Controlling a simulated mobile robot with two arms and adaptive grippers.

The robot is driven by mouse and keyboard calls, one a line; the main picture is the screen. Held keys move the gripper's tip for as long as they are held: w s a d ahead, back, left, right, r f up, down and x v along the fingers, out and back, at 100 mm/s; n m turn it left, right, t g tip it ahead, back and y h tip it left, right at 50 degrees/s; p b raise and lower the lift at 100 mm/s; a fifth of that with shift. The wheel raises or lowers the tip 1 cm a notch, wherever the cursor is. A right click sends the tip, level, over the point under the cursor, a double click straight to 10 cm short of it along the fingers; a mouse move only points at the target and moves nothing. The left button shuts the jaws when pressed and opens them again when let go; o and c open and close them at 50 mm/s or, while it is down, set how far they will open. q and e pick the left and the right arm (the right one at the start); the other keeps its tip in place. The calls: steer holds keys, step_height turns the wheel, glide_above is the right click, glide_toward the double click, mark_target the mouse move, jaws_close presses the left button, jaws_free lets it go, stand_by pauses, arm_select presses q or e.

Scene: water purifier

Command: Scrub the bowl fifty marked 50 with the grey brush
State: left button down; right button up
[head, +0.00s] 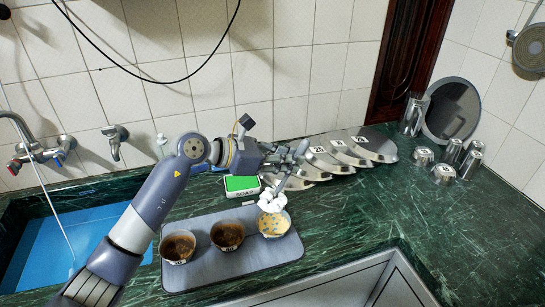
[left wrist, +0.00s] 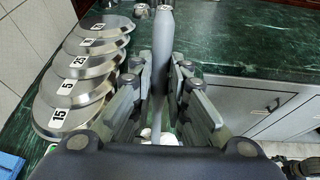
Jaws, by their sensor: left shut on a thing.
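My left gripper (head: 284,168) is shut on the grey brush, whose handle (left wrist: 163,45) stands between the fingers in the left wrist view (left wrist: 165,95). The brush's white head (head: 271,201) points down at the mouth of the right-hand bowl (head: 273,226). I cannot tell whether it touches the inside. That bowl has a pale, speckled inside. The middle bowl (head: 228,237) and the left bowl (head: 178,248) are dark brown inside. The bowls carry small labels too small to read surely, so I cannot tell which is 50.
The bowls stand on a grey tray (head: 206,277). A green-topped soap box (head: 242,185) is behind it. Overlapping metal lids with number labels (head: 362,144) lie along the wall. Metal cups (head: 443,174) stand at the right. A blue sink (head: 50,250) is at the left.

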mark_target(280, 191)
arm_select(q)
steer(key=shift+s+d, duration=0.1)
steer(key=shift+w+f+b, duration=0.2)
steer(key=shift+f+b, duration=0.1)
steer(key=shift+f, duration=0.35)
steer(key=shift+w+f+b, duration=0.2)
steer(key=shift+f+b, duration=0.1)
steer(key=shift+f, duration=0.3)
arm_select(e)
steer(key=w+t, duration=0.1)
steer(key=w, duration=0.6)
arm_select(q)
step_height(280, 191, down, 7)
steer(key=b, duration=0.5)
steer(key=shift+s+r, duration=0.1)
steer(key=shift+r, duration=0.05)
arm_select(e)
step_height(280, 191, down, 6)
steer(key=s, duration=0.2)
steer(key=shift+a, duration=0.25)
steer(key=shift+s+f, duration=0.1)
steer(key=shift+s, duration=0.45)
arm_select(q)
steer(key=shift+f+b, duration=0.8)
arm_select(e)
steer(key=shift+a+f, duration=0.1)
steer(key=shift+f, duration=0.55)
